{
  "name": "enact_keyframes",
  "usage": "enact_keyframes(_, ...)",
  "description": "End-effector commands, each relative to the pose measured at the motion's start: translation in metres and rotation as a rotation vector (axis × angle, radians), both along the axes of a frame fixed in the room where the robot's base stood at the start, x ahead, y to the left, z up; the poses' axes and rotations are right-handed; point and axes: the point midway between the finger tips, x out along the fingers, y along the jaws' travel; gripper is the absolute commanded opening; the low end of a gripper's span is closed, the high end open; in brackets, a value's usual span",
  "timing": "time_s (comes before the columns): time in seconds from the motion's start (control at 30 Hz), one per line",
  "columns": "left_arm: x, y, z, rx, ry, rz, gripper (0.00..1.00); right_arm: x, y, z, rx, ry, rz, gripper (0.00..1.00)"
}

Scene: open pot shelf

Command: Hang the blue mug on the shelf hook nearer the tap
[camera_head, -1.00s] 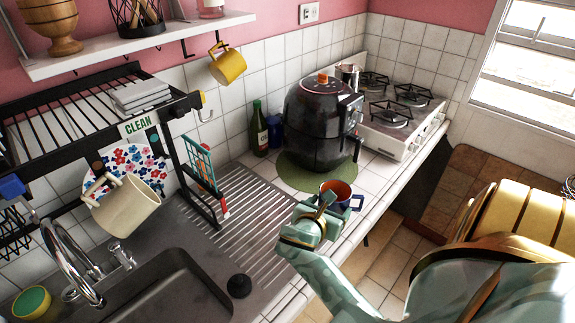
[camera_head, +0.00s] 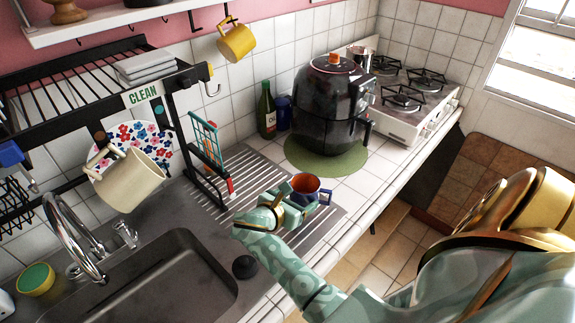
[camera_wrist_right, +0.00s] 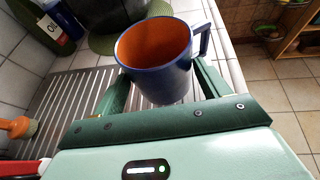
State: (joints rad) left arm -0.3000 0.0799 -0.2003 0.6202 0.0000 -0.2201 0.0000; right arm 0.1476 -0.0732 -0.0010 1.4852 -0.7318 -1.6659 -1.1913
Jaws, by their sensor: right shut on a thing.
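The blue mug (camera_head: 306,192), orange inside, is upright over the right part of the drainboard. My right gripper (camera_head: 290,204) is shut on it; in the right wrist view the mug (camera_wrist_right: 158,70) sits between the two green fingers, its handle pointing right. It seems held above the surface, but the height is hard to tell. The white wall shelf (camera_head: 105,28) has black hooks under its edge. An empty hook (camera_head: 194,20) is on the tap side, beside the hook holding a yellow mug (camera_head: 237,43). The chrome tap (camera_head: 75,240) is at lower left. My left gripper is out of view.
A black dish rack (camera_head: 60,98) stands over the sink (camera_head: 150,285), with a beige mug (camera_head: 130,183) hanging at its front and a flowered plate (camera_head: 150,137) behind. A black air fryer (camera_head: 325,105) on a green mat (camera_head: 345,167), a bottle (camera_head: 266,110) and a stove (camera_head: 415,120) stand farther back.

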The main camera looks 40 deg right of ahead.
Motion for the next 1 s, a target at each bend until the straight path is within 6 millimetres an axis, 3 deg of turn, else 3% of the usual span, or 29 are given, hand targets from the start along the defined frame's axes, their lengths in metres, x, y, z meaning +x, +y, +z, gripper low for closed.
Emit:
enact_keyframes(0.3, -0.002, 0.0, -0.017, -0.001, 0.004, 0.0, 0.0, 0.023, 0.016, -0.034, -0.002, -0.001, 0.002, 0.45)
enact_keyframes(0.4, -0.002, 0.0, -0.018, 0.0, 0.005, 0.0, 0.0, 0.021, 0.015, -0.049, -0.002, 0.0, 0.0, 0.45)
enact_keyframes(0.83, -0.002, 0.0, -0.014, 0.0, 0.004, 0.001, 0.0, 0.02, 0.015, -0.058, -0.001, -0.003, 0.0, 0.45)
enact_keyframes(0.87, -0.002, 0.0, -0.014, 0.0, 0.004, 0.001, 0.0, 0.02, 0.015, -0.058, 0.0, -0.001, 0.001, 0.8)
enact_keyframes(0.9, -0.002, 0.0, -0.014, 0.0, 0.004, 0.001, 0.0, 0.02, 0.015, -0.058, 0.0, -0.002, 0.0, 0.91)
enact_keyframes(0.93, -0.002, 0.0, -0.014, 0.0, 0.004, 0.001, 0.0, 0.02, 0.015, -0.058, 0.0, -0.002, 0.0, 0.97)
enact_keyframes(1.0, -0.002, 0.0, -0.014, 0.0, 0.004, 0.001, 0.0, 0.02, 0.015, -0.057, 0.0, -0.002, 0.0, 0.97)
